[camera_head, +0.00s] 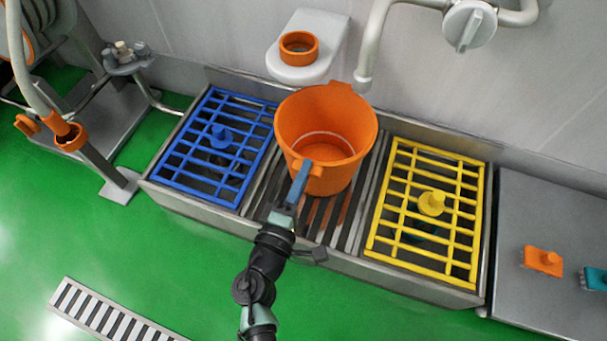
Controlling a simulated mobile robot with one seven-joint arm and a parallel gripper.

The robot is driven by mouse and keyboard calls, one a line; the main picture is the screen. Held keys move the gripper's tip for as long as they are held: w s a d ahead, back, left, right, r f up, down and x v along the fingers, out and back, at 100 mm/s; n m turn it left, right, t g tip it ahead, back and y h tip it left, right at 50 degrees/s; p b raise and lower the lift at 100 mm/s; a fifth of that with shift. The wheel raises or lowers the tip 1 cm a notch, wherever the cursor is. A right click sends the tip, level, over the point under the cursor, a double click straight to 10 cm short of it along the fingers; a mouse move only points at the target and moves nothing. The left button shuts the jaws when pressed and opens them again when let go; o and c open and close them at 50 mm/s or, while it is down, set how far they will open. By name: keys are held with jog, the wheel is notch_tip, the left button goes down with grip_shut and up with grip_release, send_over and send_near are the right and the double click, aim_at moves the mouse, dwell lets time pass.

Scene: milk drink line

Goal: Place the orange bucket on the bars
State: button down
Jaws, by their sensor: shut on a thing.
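The orange bucket (343,112) is upright and looks empty, at the middle of the metal trough. It is over the grey bars (323,213) between the blue and yellow grates. I cannot tell whether its base touches the bars. My gripper (304,176) is shut on the near side of the bucket, at its orange tab. The bucket hides the rear part of the bars.
The blue grate (178,160) lies left of the bars, the yellow grate (452,182) right, each with a knob. A pipe spout (363,80) hangs close behind the bucket. An orange ring (299,47) sits on a wall shelf (310,73).

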jog(key=shift+r, duration=0.15)
jog(key=c, duration=1.3)
grip_release()
jog(key=shift+f+b, duration=0.3)
jog(key=shift+f, duration=0.05)
jog(key=shift+c, duration=0.2)
jog(key=o, duration=0.5)
jog(key=shift+r, duration=0.1)
jog(key=shift+c, duration=0.2)
jog(key=shift+r, duration=0.1)
